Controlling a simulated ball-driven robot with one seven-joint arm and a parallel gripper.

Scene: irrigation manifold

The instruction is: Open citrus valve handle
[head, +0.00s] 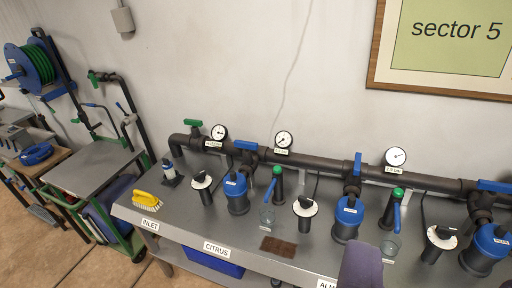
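The CITRUS label (217,248) is on the front edge of the grey bench. Behind it stands a blue-topped filter (237,187), with a blue valve handle (245,145) above it on the dark pipe. This handle lies roughly along the pipe. A blue lever (270,190) leans upright beside a short green-topped post to the right of the filter. A black knob on a white dial (202,182) stands left of the filter. I cannot tell for sure which handle is the citrus valve's. My gripper is not recognisable in the head view.
A purple-grey block (361,265) rises at the bottom, covering part of the bench's front edge; I cannot tell what it is. A yellow brush (147,201), a bottle (169,170) and a brown mat (278,247) lie or stand on the bench (190,216). A cart (82,171) stands left.

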